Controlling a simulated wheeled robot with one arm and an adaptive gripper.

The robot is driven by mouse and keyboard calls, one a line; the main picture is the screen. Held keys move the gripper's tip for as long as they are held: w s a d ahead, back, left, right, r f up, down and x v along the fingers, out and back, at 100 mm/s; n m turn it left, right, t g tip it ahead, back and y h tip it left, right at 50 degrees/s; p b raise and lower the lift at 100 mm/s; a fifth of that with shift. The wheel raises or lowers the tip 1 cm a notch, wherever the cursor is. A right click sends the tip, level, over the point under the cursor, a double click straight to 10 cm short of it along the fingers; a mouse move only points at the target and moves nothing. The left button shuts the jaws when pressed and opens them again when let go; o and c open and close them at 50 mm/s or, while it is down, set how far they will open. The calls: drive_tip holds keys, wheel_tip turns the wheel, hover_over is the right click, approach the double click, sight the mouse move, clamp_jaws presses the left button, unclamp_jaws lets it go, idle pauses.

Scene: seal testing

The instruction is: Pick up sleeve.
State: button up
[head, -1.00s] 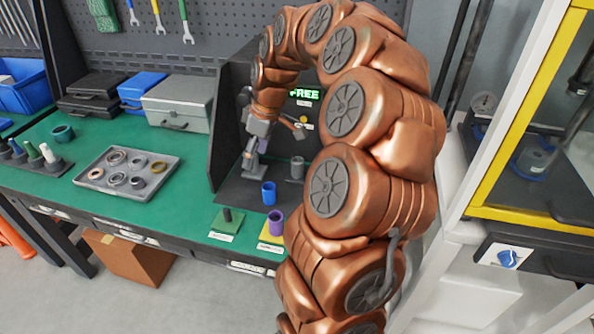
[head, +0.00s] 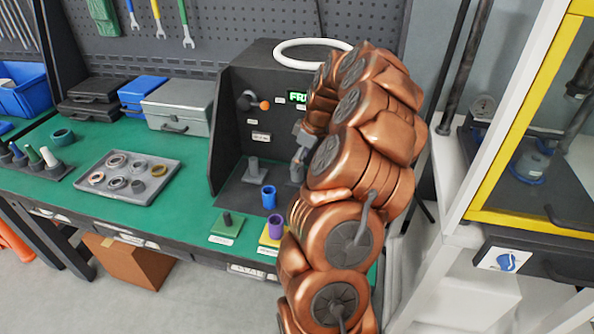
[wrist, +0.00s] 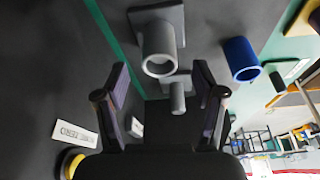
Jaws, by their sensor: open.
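Several short sleeve-like cylinders stand near the test stand. A grey hollow cylinder (wrist: 160,58) with a squarish base lies ahead between my fingertips in the wrist view. In the head view a grey cylinder (head: 297,173) is partly hidden by my arm. A blue hollow sleeve (head: 268,196) stands left of it and shows right of my fingers in the wrist view (wrist: 241,58). A purple sleeve (head: 276,226) stands on a yellow base. My gripper (wrist: 160,76) is open and empty, its fingers apart, not visibly touching the grey cylinder. In the head view it is mostly hidden.
A grey post on a base (head: 254,170) stands left of the grey cylinder. A green base with a peg (head: 227,222) is at the front edge. A tray of rings (head: 105,190) lies left on the green bench. The black stand panel (head: 232,130) rises behind.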

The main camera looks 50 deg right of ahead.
sight(298, 177)
drive_tip(key=p+x, duration=0.1)
drive_tip(key=x, duration=0.2)
drive_tip(key=shift+f, duration=0.3)
clamp_jaws()
idle(0.3)
